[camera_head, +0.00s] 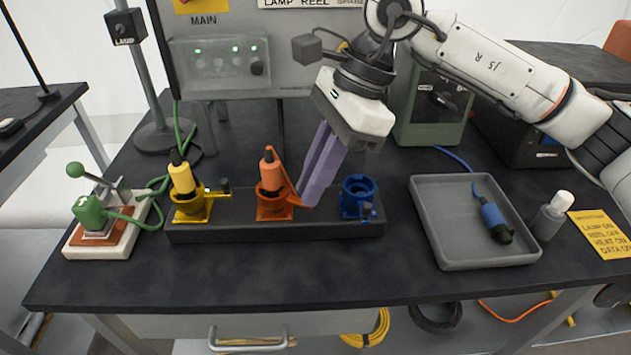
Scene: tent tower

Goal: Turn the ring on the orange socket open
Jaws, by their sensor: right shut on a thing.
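The orange socket (271,208) sits in the middle of a dark block, with an orange plug (270,172) upright in it. My right gripper (304,201) comes down from above right, its purple fingers together at the right side of the orange socket. It is shut on the ring (287,187) or its tab; the fingers hide much of that part, so how far the ring is turned cannot be told. My left gripper is not in view.
On the same block (215,233), a yellow socket (192,208) holds a yellow plug and a blue socket (358,195) stands empty. A grey tray (447,239) with a blue plug (494,220) lies right. A green lever device (92,215) stands left. The front of the table is clear.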

